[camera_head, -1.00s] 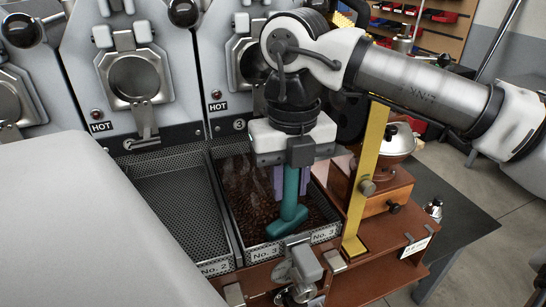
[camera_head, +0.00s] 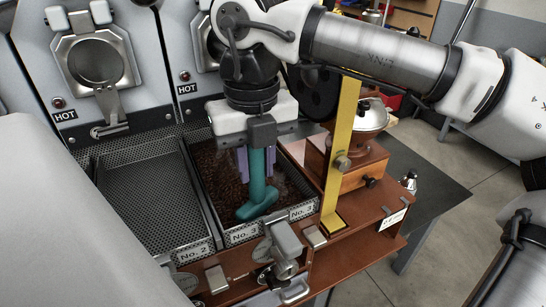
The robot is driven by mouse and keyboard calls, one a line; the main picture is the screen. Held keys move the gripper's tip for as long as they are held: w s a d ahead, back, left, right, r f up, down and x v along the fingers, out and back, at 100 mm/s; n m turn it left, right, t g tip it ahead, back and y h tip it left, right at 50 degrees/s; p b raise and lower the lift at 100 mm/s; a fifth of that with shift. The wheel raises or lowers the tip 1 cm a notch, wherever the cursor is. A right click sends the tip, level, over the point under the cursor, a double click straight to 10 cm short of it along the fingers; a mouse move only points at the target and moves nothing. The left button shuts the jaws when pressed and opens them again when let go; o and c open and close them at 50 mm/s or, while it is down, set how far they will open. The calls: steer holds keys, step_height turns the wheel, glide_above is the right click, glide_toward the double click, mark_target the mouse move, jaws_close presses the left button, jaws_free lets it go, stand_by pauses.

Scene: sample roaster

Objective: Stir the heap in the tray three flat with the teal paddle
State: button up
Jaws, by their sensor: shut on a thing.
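The teal paddle (camera_head: 259,184) hangs upright in my gripper (camera_head: 256,148), its foot at the front part of tray three. My gripper is shut on its handle, with purple fingers beside it. Tray three (camera_head: 193,181) bears "No. 3" labels on its front wall. Dark brown beans (camera_head: 216,165) lie in it and look spread over much of its floor, left and behind the paddle. My wrist and gripper hide the tray's back part. I cannot tell whether the paddle's foot touches the beans.
An empty mesh tray (camera_head: 150,195), labelled No. 2, lies to the left. A yellow upright bar (camera_head: 341,150) and a wooden grinder (camera_head: 352,179) stand close on the right. Metal clamp fittings (camera_head: 280,245) stick up at the front edge.

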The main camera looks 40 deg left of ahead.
steer(key=shift+s+a, duration=0.25)
steer(key=shift+s, duration=0.25)
steer(key=shift+s+a, duration=0.2)
steer(key=shift+s, duration=0.3)
steer(key=shift+w, duration=0.15)
steer(key=w+d, duration=0.2)
steer(key=w, duration=0.3)
steer(key=shift+w+d, duration=0.25)
steer(key=shift+w, duration=0.1)
steer(key=shift+s, duration=0.1)
steer(key=shift+s+a, duration=0.4)
steer(key=shift+s, duration=0.55)
steer(key=shift+s+a, duration=0.4)
steer(key=shift+s, duration=0.55)
steer(key=shift+s+a, duration=0.4)
steer(key=shift+s, duration=0.55)
steer(key=w+d, duration=0.2)
steer(key=w, duration=0.4)
steer(key=shift+d, duration=0.2)
